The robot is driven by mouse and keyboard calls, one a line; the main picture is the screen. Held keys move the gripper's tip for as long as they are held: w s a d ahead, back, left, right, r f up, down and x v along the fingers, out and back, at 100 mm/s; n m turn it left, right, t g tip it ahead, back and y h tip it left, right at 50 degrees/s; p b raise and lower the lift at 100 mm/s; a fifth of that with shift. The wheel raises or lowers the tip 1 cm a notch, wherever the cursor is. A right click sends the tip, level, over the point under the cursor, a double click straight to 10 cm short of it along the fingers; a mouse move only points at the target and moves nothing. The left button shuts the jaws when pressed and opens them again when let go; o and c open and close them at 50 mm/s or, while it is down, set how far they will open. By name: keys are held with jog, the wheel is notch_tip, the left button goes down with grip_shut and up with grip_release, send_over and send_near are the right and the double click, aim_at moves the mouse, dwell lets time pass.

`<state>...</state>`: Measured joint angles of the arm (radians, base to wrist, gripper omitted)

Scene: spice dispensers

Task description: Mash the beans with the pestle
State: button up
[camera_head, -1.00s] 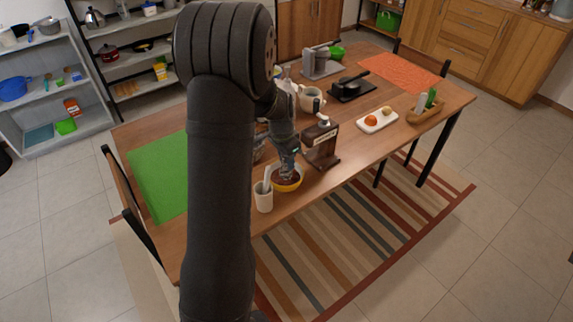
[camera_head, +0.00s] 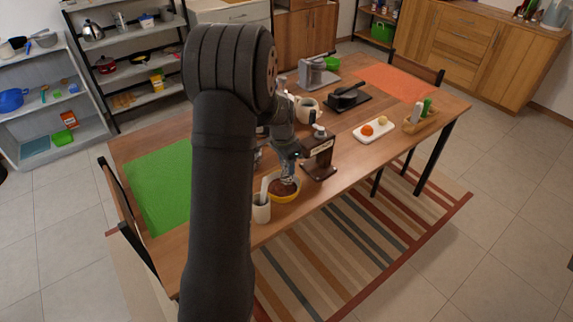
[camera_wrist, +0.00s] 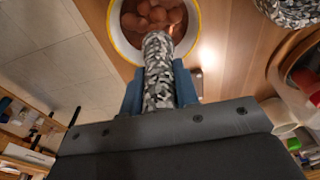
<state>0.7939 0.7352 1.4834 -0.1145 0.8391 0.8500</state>
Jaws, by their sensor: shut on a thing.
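A yellow bowl (camera_head: 291,196) of brown beans (camera_head: 284,187) stands near the table's front edge. In the wrist view the bowl's rim (camera_wrist: 196,37) and the beans (camera_wrist: 146,16) show at the top. My gripper (camera_wrist: 160,95) is shut on the speckled grey pestle (camera_wrist: 158,62), whose far end reaches over the bowl and overlaps the beans. In the head view the gripper (camera_head: 288,160) is above the bowl, with the pestle pointing down at it. I cannot tell how firmly the pestle's tip touches the beans.
A white cup (camera_head: 261,210) with a light utensil stands just left of the bowl. A dark brown dispenser (camera_head: 320,160) stands close on the right. A white tray (camera_head: 374,131) with fruit is farther right. A green mat (camera_head: 160,188) lies on the left.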

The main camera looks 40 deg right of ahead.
aim_at(287, 173)
jog(key=shift+f, duration=2.15)
jog(key=shift+r, duration=0.1)
jog(key=shift+r, duration=2.2)
jog(key=shift+w+a, duration=0.35)
jog(key=shift+a, duration=0.3)
jog(key=shift+w+a, duration=0.35)
jog(key=shift+a, duration=0.25)
jog(key=shift+f, duration=0.1)
